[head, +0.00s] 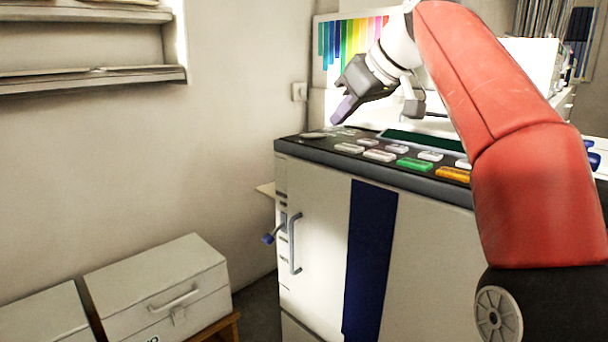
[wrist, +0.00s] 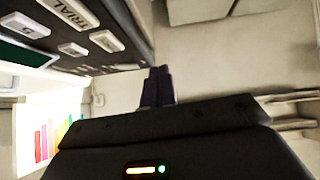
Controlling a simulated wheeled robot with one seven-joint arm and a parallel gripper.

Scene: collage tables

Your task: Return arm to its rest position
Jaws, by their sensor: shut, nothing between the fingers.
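My arm reaches up from the lower right in the head view, with red links and a white and grey wrist. My gripper (head: 346,108) has purple fingers and hangs just above the left back part of the machine's control panel (head: 312,146), apart from it as far as I can see. In the wrist view my gripper (wrist: 158,72) shows its two dark purple fingers side by side, shut and empty. The panel (wrist: 112,69) shows at the upper left of the wrist view.
The white machine (head: 318,240) has a dark blue stripe, a door handle and several buttons on top, including a green one (head: 414,164) and an orange one (head: 453,174). White boxes (head: 160,285) stand at the lower left. A wall shelf (head: 90,80) is at the upper left.

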